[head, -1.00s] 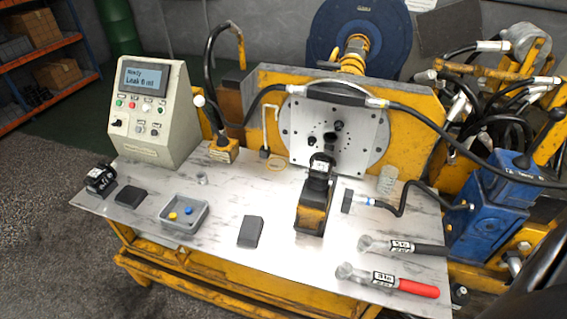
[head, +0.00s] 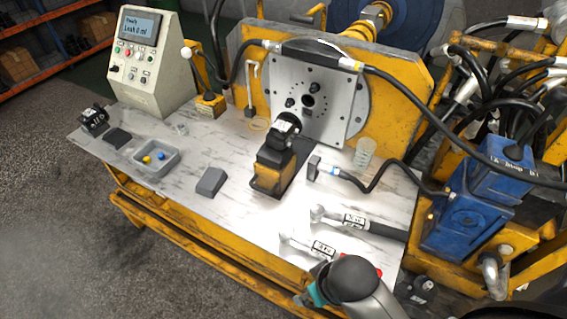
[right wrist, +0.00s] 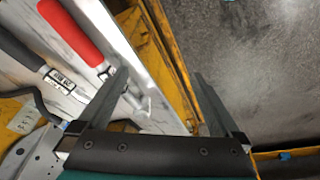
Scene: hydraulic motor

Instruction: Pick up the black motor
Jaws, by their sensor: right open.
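A black motor (head: 286,128) with a pale label sits on top of a yellow-and-black stand (head: 271,172) in the middle of the table, in front of the grey mounting plate. A second small black motor-like part (head: 94,119) lies at the table's left end. My right arm comes in at the bottom of the head view, near the table's front right edge and well away from both. In the right wrist view my right gripper (right wrist: 160,78) is open and empty, above the table's edge beside the wrenches. My left gripper is not in view.
Two torque wrenches, one black-handled (head: 360,222) and one red-handled (right wrist: 74,30), lie at the table's right. A grey tray (head: 173,169), a dark block (head: 211,181), a hose and a clear cylinder (head: 364,152) also stand around. The control box (head: 145,62) is at back left.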

